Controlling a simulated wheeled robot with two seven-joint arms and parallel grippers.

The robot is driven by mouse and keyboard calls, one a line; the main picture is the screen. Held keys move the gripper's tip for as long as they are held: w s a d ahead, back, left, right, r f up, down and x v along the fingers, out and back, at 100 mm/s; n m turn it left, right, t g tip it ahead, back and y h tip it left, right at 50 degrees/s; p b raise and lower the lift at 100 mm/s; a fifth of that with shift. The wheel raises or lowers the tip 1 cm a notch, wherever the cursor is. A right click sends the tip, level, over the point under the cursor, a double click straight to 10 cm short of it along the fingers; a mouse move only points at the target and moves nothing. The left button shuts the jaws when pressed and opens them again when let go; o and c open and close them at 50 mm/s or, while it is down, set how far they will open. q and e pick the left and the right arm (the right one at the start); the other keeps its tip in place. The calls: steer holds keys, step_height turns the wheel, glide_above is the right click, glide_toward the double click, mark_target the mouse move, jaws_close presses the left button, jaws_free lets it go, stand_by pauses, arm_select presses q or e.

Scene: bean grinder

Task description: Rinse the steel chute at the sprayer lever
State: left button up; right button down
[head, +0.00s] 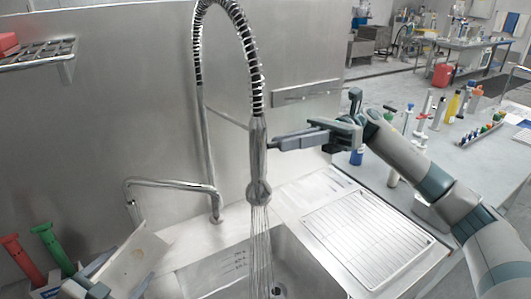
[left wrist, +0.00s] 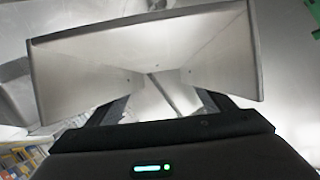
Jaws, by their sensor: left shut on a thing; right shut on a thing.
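The steel chute (head: 133,262) is at the lower left of the head view, tilted, with brown specks on its inner face. It fills the upper left wrist view (left wrist: 90,65), its open mouth facing the camera. My left gripper (head: 85,290) is shut on the chute at its lower end. The sprayer (head: 258,160) hangs upright from a coiled spring hose. My right gripper (head: 272,144) is shut on the sprayer lever at its handle; the lever itself is mostly hidden by the fingers. Water streams (head: 261,235) fall straight down into the sink, right of the chute and apart from it.
The sink basin (head: 215,275) lies below the sprayer, with a drain at its bottom. A bent faucet (head: 175,185) stands behind the chute. A ribbed drainboard (head: 368,240) is at the right. Red and green handled tools (head: 45,238) stand at the lower left.

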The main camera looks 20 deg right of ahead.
mark_target(133, 275)
arm_select(q)
step_height(133, 275, down, 2)
steer(key=shift+f+b, duration=0.25)
steer(key=shift+b, duration=0.6)
arm_select(e)
steer(key=shift+f, duration=0.3)
arm_select(q)
steer(key=shift+f+b, duration=0.35)
arm_select(e)
steer(key=shift+r+y, duration=0.1)
steer(key=shift+y, duration=0.3)
steer(key=shift+r, duration=0.1)
steer(key=c, duration=1.8)
jaws_free()
